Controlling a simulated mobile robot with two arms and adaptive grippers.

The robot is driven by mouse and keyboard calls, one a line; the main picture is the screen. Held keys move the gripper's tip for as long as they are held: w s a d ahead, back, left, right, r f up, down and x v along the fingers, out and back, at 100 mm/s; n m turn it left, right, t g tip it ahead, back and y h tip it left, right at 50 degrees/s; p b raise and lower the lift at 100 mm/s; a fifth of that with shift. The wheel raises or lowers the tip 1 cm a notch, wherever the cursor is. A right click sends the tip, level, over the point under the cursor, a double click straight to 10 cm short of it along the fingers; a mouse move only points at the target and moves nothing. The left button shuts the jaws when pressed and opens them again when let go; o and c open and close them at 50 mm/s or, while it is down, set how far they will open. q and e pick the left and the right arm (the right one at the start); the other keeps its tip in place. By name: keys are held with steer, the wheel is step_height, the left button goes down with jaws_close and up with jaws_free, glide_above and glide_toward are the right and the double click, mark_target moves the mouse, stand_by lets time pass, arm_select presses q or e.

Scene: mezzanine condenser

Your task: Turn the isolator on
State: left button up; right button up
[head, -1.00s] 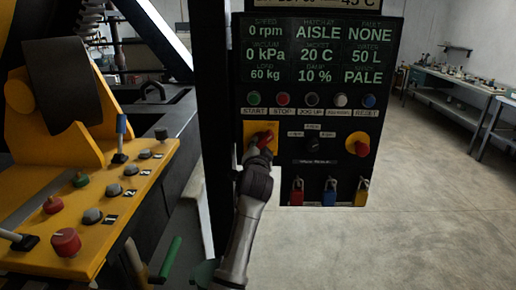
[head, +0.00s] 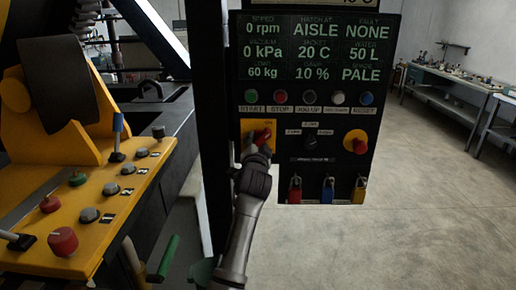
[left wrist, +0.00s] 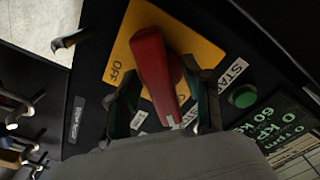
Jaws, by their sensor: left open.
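The isolator is a red handle (head: 261,134) on a yellow plate (head: 247,129), at the left of the dark control panel, below the START and STOP buttons. In the left wrist view the red handle (left wrist: 153,64) lies across the yellow plate (left wrist: 127,42), where an OFF label shows. My left gripper (head: 258,152) is at the isolator. In the left wrist view its two fingers (left wrist: 167,100) are open, one on each side of the handle's near end. I cannot tell whether they touch it. My right gripper is not in view.
A red knob on a yellow base (head: 356,142) and hanging padlocks (head: 327,190) are on the same panel. A yellow console (head: 110,205) with knobs and levers stands at left. A workbench (head: 455,90) is at the far right. The floor (head: 400,240) right of the panel is clear.

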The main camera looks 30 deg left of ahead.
arm_select(q)
steer(key=v, duration=1.1)
steer(key=shift+s+d, duration=0.25)
